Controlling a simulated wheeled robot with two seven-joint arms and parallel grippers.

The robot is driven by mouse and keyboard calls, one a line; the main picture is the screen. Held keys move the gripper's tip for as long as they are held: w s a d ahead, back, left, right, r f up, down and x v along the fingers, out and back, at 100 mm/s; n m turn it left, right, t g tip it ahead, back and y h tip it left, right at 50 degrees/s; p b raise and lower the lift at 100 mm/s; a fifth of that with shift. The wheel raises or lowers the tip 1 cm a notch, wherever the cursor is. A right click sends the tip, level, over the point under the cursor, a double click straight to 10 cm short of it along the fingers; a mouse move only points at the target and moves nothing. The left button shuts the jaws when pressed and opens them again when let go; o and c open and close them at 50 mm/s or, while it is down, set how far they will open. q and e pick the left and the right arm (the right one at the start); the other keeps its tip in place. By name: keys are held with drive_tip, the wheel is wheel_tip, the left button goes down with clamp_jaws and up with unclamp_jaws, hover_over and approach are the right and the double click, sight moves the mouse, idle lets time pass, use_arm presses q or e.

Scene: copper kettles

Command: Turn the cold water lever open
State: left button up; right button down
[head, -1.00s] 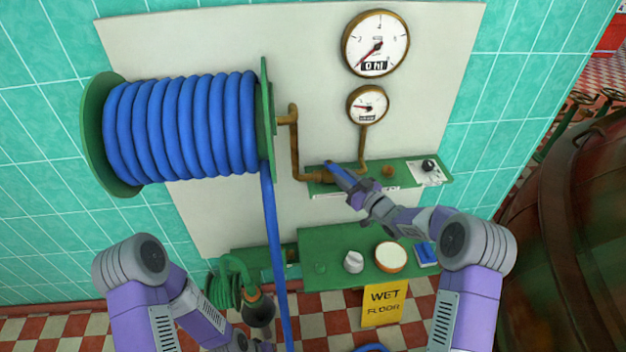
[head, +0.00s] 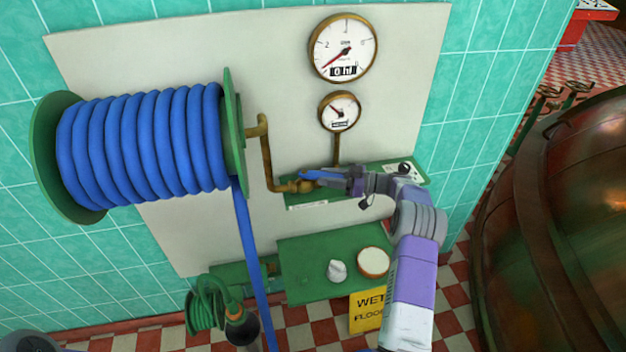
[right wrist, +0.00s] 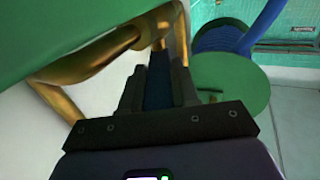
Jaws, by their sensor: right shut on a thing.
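The blue cold water lever (head: 314,175) sits on the brass pipe (head: 268,165) at the left part of the green wall shelf. It lies nearly along the shelf. My right gripper (head: 345,176) is shut on the lever's free end, reaching in from the right. In the right wrist view the lever (right wrist: 159,82) shows dark blue between the two dark fingers (right wrist: 158,92), with the brass pipe (right wrist: 105,62) behind. The fingers hide part of the lever. My left gripper is out of view.
A blue hose reel (head: 145,147) hangs left of the pipe. A large gauge (head: 343,48) and a small gauge (head: 340,111) are above the shelf. A lower green shelf (head: 305,265) bears a white knob and a round dish (head: 373,262). A copper kettle (head: 570,220) stands at the right.

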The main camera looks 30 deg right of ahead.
drive_tip(key=shift+w+g, duration=0.1)
drive_tip(key=shift+g, duration=0.2)
drive_tip(key=c, duration=0.8)
unclamp_jaws()
drive_tip(key=shift+c, duration=0.2)
drive_tip(key=v, duration=0.7)
drive_tip(key=shift+d, duration=0.2)
drive_tip(key=shift+f, duration=0.1)
drive_tip(key=shift+c, duration=0.3)
